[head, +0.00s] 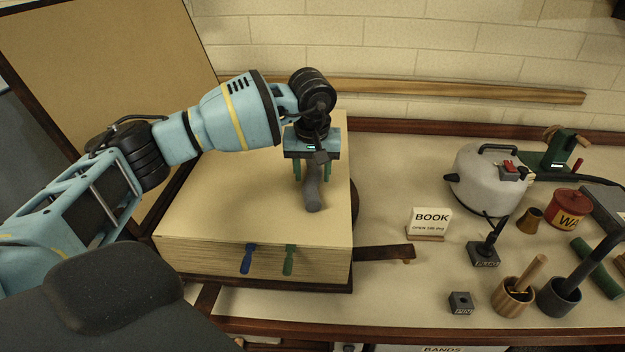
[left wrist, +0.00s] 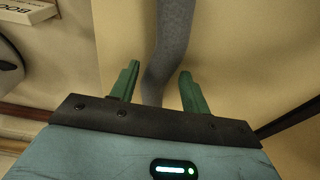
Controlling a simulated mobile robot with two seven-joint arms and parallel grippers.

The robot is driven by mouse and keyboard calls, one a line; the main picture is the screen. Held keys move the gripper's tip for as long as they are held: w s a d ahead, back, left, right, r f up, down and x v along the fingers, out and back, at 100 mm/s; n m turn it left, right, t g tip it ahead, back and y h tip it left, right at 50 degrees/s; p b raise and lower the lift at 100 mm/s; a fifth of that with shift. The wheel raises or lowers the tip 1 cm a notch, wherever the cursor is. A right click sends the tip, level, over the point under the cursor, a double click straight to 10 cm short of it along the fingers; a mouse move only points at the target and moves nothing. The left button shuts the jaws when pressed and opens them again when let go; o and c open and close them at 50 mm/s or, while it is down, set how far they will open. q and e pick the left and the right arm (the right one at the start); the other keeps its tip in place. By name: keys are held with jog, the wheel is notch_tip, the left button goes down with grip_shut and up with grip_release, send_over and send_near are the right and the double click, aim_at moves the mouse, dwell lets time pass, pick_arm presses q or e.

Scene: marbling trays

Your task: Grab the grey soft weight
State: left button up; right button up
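The grey soft weight (head: 312,197) is a long, bent, sausage-like piece lying on the pale top page of the thick book (head: 210,215). It also shows in the left wrist view (left wrist: 172,40), running from the top edge down between the fingers. My left gripper (head: 312,172) is over the book at the weight's far part, pointing down. Its green fingers, also seen in the left wrist view (left wrist: 159,72), stand open on either side of the weight, with a gap on both sides. The weight's far end is hidden by the gripper. My right gripper is not in view.
The book's cover (head: 95,70) stands open at the left. A blue ribbon (head: 248,258) and a green ribbon (head: 289,260) hang over its front edge. Right of it are a BOOK sign (head: 432,220), a grey-white pot (head: 485,180) and several small tools and cups.

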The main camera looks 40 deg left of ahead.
aim_at(313, 172)
pick_arm(q)
grip_shut()
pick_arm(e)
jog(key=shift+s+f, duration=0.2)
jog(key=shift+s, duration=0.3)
pick_arm(q)
jog(key=shift+r, duration=0.2)
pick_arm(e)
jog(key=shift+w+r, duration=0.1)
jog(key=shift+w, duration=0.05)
